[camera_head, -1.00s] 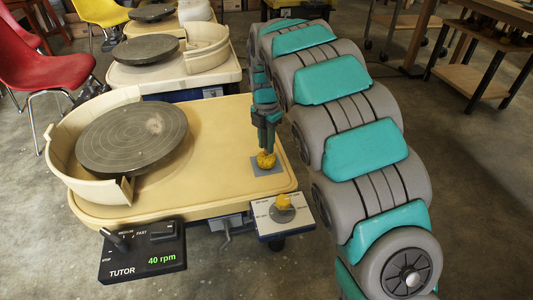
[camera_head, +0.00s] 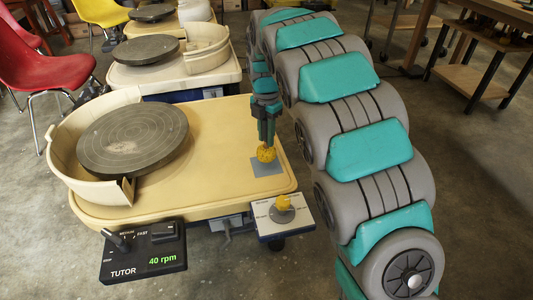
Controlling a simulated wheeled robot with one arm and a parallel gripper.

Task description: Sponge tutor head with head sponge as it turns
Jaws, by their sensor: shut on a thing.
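The tutor wheel head (camera_head: 132,138) is a dark grey ringed disc at the left of the near cream wheel table. A pale smear (camera_head: 122,147) lies on its near part. The sponge hangs just above a grey square pad (camera_head: 268,167); a small gap seems to show. The tutor control box (camera_head: 143,250) in front reads 40 rpm in green.
A cream splash pan (camera_head: 62,160) curves around the head's left side. Further wheels (camera_head: 150,48) stand behind. The table (camera_head: 215,150) between head and sponge is clear.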

